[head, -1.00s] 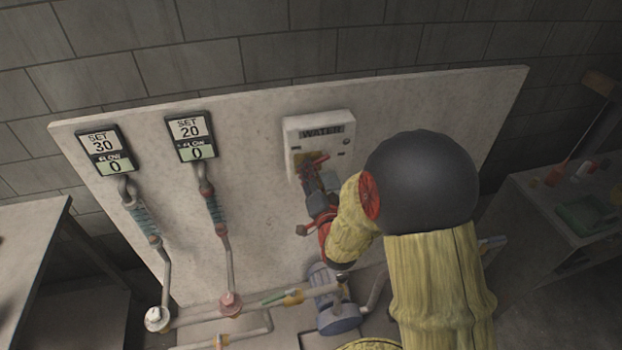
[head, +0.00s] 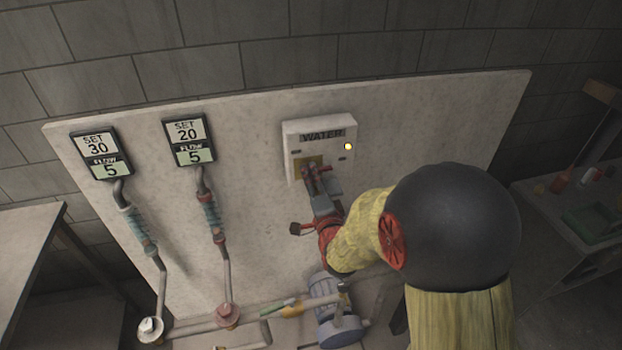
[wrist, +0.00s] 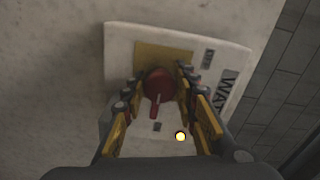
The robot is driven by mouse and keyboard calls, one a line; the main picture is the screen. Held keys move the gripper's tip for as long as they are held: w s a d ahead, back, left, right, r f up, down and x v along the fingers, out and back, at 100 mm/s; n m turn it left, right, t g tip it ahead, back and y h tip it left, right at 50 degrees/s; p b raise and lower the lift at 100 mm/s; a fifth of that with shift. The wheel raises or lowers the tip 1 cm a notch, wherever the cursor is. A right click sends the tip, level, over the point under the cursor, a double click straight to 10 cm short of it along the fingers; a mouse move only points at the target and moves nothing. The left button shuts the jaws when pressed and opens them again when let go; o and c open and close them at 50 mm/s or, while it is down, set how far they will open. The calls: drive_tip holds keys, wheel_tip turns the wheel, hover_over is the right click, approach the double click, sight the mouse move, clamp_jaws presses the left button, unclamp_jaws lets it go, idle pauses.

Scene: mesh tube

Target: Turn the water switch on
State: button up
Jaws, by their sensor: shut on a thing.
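The white WATER switch box (head: 340,160) is fixed on the pale panel. A small lamp (head: 348,146) on it glows yellow-white; the lamp also shows in the wrist view (wrist: 180,136). The red rotary switch (wrist: 158,86) sits on a yellow plate (wrist: 164,58), and its handle points toward the bottom of the wrist view. My gripper (head: 316,172) is at the box. In the wrist view its fingers (wrist: 160,88) stand on both sides of the red switch and are shut on it. In the head view the fingers mostly hide the switch.
Two meters stand at the left: one (head: 98,155) reads SET 30, FLOW 5, the other (head: 188,140) reads SET 20, FLOW 5. Pipes with a white valve knob (head: 150,328) and a pink one (head: 227,315) run below, near a blue-grey pump (head: 335,315). Side benches flank the panel.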

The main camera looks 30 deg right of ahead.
drive_tip(key=o, duration=1.2)
drive_tip(key=v, duration=1.2)
